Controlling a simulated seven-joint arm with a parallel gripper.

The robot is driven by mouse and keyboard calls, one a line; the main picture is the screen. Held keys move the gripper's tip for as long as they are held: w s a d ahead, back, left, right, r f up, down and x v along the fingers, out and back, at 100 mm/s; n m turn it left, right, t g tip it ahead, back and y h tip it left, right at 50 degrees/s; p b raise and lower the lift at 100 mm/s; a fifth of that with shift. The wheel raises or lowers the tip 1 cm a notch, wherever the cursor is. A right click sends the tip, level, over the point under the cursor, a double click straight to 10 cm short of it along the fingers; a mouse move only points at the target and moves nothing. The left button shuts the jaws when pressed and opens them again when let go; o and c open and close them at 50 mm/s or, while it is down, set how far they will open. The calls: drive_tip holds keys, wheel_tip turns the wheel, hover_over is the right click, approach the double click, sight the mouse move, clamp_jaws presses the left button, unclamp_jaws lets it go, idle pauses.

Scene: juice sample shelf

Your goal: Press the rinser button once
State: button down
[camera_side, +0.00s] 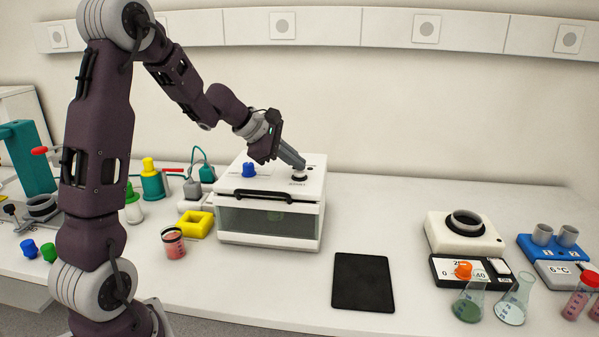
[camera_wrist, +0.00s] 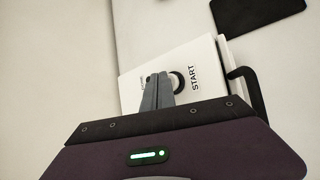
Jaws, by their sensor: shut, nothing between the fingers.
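The white box (camera_side: 267,238) with a dark window and a black front handle stands at the middle of the bench. On its top, at the right, is a round button with a dark ring (camera_side: 299,178). In the wrist view the button (camera_wrist: 178,82) lies beside the word START. My gripper (camera_side: 303,165) is shut and empty, tilted down with its fingertips right at the button. In the wrist view my fingertips (camera_wrist: 158,76) overlap the button's left side. I cannot tell whether they touch it or whether it is pushed down.
A blue knob (camera_side: 249,170) stands on the box top, left of the button. A jar of red liquid (camera_side: 174,243) and a yellow square holder (camera_side: 195,225) are to the left. A black mat (camera_side: 363,282) lies front right. Flasks and devices, including a white one (camera_side: 463,238), stand further right.

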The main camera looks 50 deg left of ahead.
sight(296, 172)
drive_tip(key=shift+f, duration=0.3)
idle(0.4)
drive_tip(key=shift+r, duration=0.95)
drive_tip(key=shift+r, duration=2.5)
